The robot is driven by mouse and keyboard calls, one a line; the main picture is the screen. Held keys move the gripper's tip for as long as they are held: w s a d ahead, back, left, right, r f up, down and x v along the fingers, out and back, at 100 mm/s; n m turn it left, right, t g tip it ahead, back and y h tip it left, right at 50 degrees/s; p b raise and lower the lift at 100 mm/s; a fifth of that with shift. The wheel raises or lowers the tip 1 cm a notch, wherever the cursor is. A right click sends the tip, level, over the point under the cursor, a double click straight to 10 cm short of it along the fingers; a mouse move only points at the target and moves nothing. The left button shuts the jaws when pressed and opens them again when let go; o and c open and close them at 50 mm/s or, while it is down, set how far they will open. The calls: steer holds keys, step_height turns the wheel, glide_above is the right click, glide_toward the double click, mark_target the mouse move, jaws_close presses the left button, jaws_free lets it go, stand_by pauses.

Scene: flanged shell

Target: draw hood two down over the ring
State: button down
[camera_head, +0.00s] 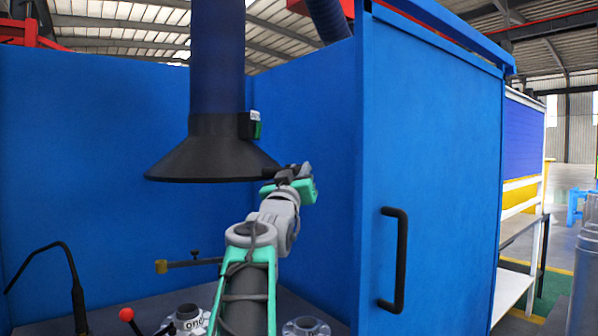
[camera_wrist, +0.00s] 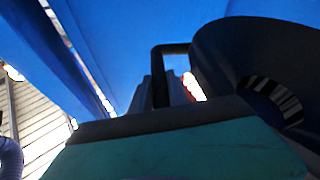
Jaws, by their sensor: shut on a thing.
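My gripper (camera_head: 290,172) is at the hood's right rim. In the wrist view my gripper (camera_wrist: 168,92) is shut on a black bent handle (camera_wrist: 172,48) beside the dark hood (camera_wrist: 235,60). A round flanged piece (camera_head: 189,319) marked "one" stands on the bench below. Another flanged piece (camera_head: 306,327) is partly cut off by the lower edge. I cannot tell which is the ring.
Blue walls (camera_head: 95,150) enclose the bench at the back and right. A blue panel with a black handle (camera_head: 393,260) stands at right. A red-knobbed lever (camera_head: 127,314), a thin arm with a brass end (camera_head: 161,266) and a black gooseneck (camera_head: 75,280) stand at lower left.

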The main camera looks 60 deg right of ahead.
step_height(320, 180, down, 4)
steer(key=shift+f+b, duration=0.1)
steer(key=shift+b, duration=0.85)
steer(key=c, duration=1.3)
jaws_free()
steer(key=shift+r, duration=0.2)
steer(key=shift+a, duration=0.1)
steer(key=b+v, duration=0.1)
steer(key=v, duration=0.6)
steer(key=shift+a+f, duration=0.2)
steer(key=shift+a, duration=0.05)
